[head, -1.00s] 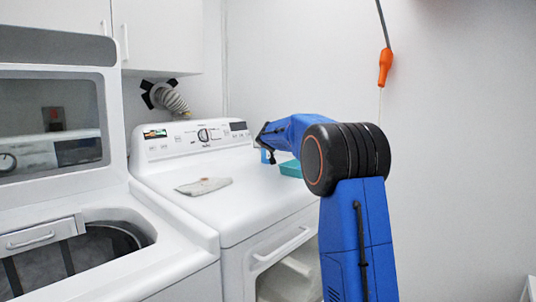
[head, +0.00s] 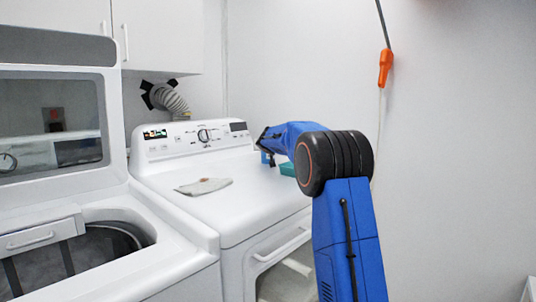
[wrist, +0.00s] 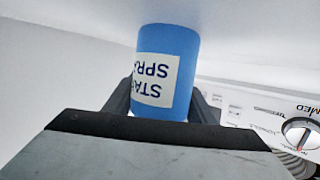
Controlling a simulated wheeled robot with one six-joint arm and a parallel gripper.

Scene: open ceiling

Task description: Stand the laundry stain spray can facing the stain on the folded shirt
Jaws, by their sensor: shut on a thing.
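The blue spray can (wrist: 167,58) fills the middle of the wrist view. Its white label reads partly "STA… SPR…" and appears upside down there. My gripper (wrist: 160,106) is shut on the can, with a dark finger on each side. In the head view a bit of the blue can (head: 265,157) shows below my gripper (head: 271,158), over the back right of the dryer top. Whether it touches the surface I cannot tell. The folded shirt (head: 203,187), light grey, lies flat on the dryer top to the left, apart from my gripper. A small brownish mark shows on it.
A teal object (head: 288,169) sits on the dryer top right of the can, partly behind my arm. The dryer (head: 225,222) has a raised control panel (head: 195,138) at its back. The washer (head: 150,262) at left has its lid open. The dryer top between shirt and can is clear.

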